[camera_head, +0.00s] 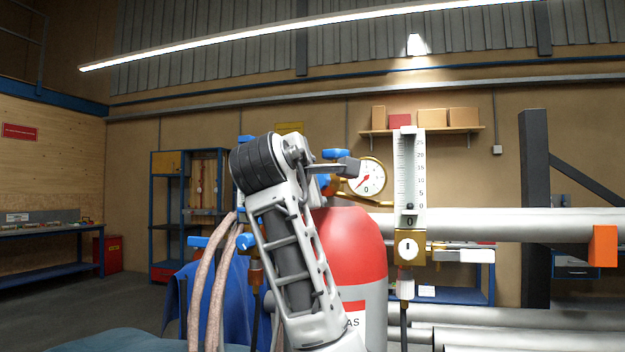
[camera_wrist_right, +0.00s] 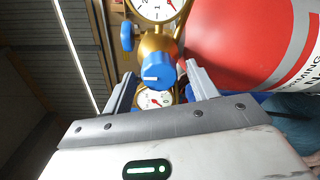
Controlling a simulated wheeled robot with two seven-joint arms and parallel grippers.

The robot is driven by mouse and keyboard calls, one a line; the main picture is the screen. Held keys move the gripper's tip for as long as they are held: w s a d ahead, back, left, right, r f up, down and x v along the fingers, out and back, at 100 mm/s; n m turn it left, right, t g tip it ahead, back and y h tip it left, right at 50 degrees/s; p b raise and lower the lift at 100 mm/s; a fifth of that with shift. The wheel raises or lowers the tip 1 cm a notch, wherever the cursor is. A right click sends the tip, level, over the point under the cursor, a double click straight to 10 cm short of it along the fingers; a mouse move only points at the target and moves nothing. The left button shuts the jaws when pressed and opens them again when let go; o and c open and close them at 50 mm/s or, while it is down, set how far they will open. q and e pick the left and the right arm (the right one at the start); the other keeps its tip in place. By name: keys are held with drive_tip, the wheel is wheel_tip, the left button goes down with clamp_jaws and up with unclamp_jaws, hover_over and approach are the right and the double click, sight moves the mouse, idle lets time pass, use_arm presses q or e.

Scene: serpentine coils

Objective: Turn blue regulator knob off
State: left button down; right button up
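The blue regulator knob (camera_wrist_right: 160,74) sits on a brass regulator body in the right wrist view, with a short white mark on its face. My right gripper (camera_wrist_right: 161,82) is open, with one finger on each side of the knob in that picture. I cannot tell whether the fingers touch it. In the head view my right gripper (camera_head: 336,168) is side-on near the regulator, and blue parts (camera_head: 323,182) show behind it. A round gauge (camera_head: 366,178) is just to its right. The red gas cylinder (camera_head: 352,240) stands below. My left gripper is not in view.
A second blue handle (camera_wrist_right: 127,37) and a lower gauge (camera_wrist_right: 153,98) are close to the fingers. A flow meter tube (camera_head: 408,175) stands right of the gauge. Hoses (camera_head: 212,290) hang at left, and a large grey pipe (camera_head: 510,223) runs at right.

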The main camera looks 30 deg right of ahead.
use_arm(q)
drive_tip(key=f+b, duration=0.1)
drive_tip(key=b, duration=0.1)
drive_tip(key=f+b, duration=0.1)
drive_tip(key=b, duration=0.1)
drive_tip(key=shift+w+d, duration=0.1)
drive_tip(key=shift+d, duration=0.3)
use_arm(e)
drive_tip(key=v, duration=1.6)
drive_tip(key=shift+w, duration=0.15)
